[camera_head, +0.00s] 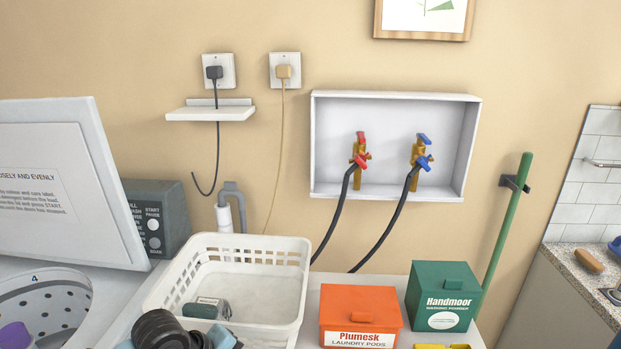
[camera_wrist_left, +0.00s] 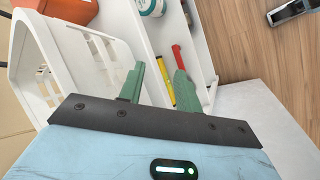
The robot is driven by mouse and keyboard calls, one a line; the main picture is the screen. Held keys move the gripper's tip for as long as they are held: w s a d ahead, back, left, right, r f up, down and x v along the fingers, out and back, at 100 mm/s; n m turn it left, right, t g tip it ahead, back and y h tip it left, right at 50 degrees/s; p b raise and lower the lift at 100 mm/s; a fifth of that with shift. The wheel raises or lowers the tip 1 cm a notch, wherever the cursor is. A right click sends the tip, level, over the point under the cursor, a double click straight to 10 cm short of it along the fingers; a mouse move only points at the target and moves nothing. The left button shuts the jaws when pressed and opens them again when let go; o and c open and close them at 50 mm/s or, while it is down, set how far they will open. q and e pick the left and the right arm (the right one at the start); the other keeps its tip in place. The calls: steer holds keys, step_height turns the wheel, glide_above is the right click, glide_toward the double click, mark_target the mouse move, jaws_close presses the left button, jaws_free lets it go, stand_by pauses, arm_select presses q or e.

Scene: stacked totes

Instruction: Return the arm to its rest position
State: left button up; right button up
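My left gripper shows in the left wrist view (camera_wrist_left: 158,80), with two green fingers spread apart and nothing visible between them. Its pale blue body and black plate fill the bottom of that view. The fingers show just to the right of the white laundry basket (camera_wrist_left: 40,70), over white shelving. My right gripper is in neither view.
A green pole (camera_head: 507,220) stands at right.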

arm_select(q)
steer(key=s+f+m+t, duration=0.45)
steer(key=s+f, duration=0.35)
steer(key=f, duration=0.5)
steer(key=s+a+f+m+t+y, duration=0.1)
steer(key=s+a+f+m, duration=0.2)
steer(key=s, duration=0.4)
steer(key=s+a+f+m+y, duration=0.2)
steer(key=s+a+f+m, duration=0.1)
steer(key=s, duration=0.3)
steer(key=shift+s+a+m+t+y, duration=0.3)
steer(key=shift+s+a+m+t, duration=0.05)
steer(key=shift+a+m, duration=0.1)
